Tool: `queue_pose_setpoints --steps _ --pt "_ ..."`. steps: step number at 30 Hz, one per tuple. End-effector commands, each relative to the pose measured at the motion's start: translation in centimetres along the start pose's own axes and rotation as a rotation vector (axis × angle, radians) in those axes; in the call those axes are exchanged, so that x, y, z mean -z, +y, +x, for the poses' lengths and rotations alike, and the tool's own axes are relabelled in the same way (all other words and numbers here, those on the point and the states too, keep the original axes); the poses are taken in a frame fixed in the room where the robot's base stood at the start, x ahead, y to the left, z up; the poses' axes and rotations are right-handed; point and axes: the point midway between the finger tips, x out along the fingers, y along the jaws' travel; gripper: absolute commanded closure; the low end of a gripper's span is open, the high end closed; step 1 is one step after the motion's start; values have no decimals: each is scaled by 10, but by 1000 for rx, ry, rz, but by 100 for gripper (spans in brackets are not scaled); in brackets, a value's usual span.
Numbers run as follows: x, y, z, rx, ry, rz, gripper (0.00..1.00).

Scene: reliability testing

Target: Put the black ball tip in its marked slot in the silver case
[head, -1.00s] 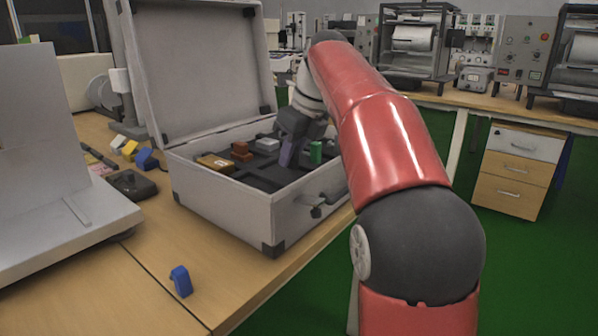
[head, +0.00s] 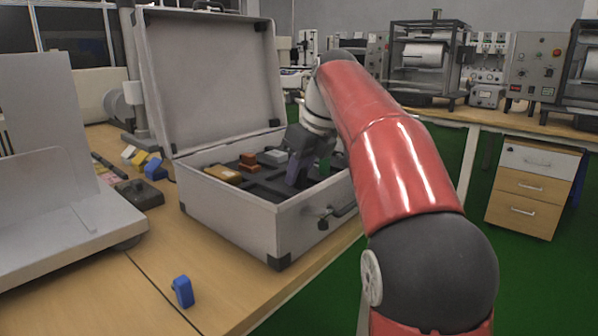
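The open silver case (head: 235,222) stands on the wooden bench with its lid up at the back. Its dark foam insert holds an orange-yellow block (head: 222,174), brown-red blocks (head: 248,160), a light grey block (head: 275,156) and a green piece (head: 324,165). My gripper (head: 296,182) points down into the case, its fingers at or just above the foam. I cannot tell whether the fingers are open or shut. I cannot make out the black ball tip or its marked slot; the gripper, arm and dark foam may hide them.
A blue clip-like piece (head: 182,291) lies on the bench in front of the case. Left of the case are a dark device (head: 139,192) and yellow, white and blue pieces (head: 153,168). A white machine (head: 60,225) fills the left. The front bench is mostly clear.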

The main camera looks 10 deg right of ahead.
Motion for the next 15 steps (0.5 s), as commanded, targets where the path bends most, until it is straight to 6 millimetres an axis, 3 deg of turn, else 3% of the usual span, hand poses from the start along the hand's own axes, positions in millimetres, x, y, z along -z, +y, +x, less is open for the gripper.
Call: queue_pose_setpoints --steps 9,15 --pt "-2 -1 -69 4 -4 0 73" --pt "-2 -1 -103 3 -2 1 73"
